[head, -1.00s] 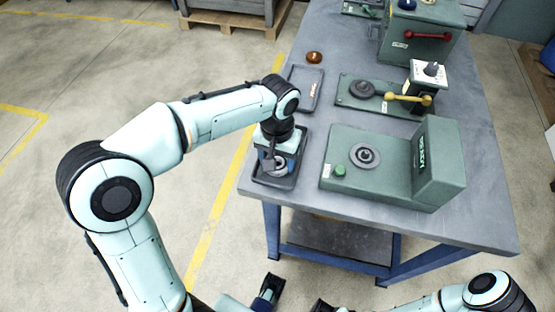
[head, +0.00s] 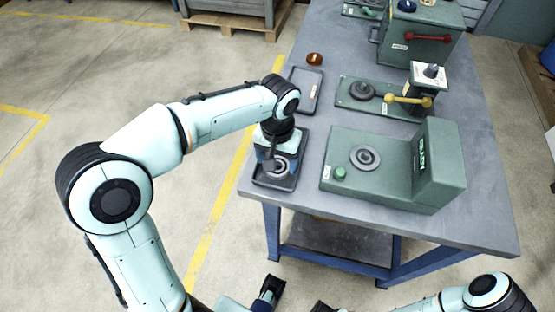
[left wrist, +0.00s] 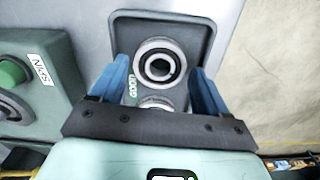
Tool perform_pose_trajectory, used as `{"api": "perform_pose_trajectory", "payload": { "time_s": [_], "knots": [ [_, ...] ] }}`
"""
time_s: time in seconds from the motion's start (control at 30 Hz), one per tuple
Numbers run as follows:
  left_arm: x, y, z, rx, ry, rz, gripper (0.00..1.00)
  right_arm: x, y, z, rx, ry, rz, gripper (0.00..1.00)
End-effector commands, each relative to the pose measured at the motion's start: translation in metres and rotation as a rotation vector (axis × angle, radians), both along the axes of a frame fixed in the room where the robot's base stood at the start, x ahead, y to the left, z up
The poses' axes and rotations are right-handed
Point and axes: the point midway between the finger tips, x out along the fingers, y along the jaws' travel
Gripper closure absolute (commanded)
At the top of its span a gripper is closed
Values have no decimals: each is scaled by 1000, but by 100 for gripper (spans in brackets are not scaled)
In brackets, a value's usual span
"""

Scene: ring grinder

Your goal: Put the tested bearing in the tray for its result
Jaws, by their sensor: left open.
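A grey metal bearing (left wrist: 160,65) lies flat in the dark tray marked GOOD (left wrist: 203,28). In the left wrist view it shows between the tips of my left gripper (left wrist: 160,78), whose blue fingers stand apart on either side. A second ring-shaped part (left wrist: 155,103) in the same tray is partly hidden by the gripper's crossbar. In the head view the tray (head: 262,179) sits at the table's near left corner, with my left gripper (head: 279,160) over it. My right gripper (head: 268,292) is low at the bottom edge, partly cut off.
The green test machine (head: 393,193) with a grey spindle disc (head: 365,157) and green button (head: 340,173) stands right of the tray. Another dark tray (head: 294,102) lies behind, near an amber dome (head: 314,59). A yellow-handled fixture (head: 350,95) stands farther back.

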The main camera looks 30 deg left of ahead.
Motion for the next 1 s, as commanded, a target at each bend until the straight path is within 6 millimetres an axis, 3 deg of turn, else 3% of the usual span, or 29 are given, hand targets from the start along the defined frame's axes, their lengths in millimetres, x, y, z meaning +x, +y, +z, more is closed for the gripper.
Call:
{"api": "perform_pose_trajectory", "payload": {
  "time_s": [0.3,0.5,1.0],
  "knots": [
    [1,-1,72,-1,-5,-2,24,-2,0,13,2,13,3,100],
    [0,-1,100,-2,-3,-2,24,0,0,20,2,11,2,100],
    [0,0,109,0,0,-1,24,0,0,21,2,10,3,100]
  ]
}}
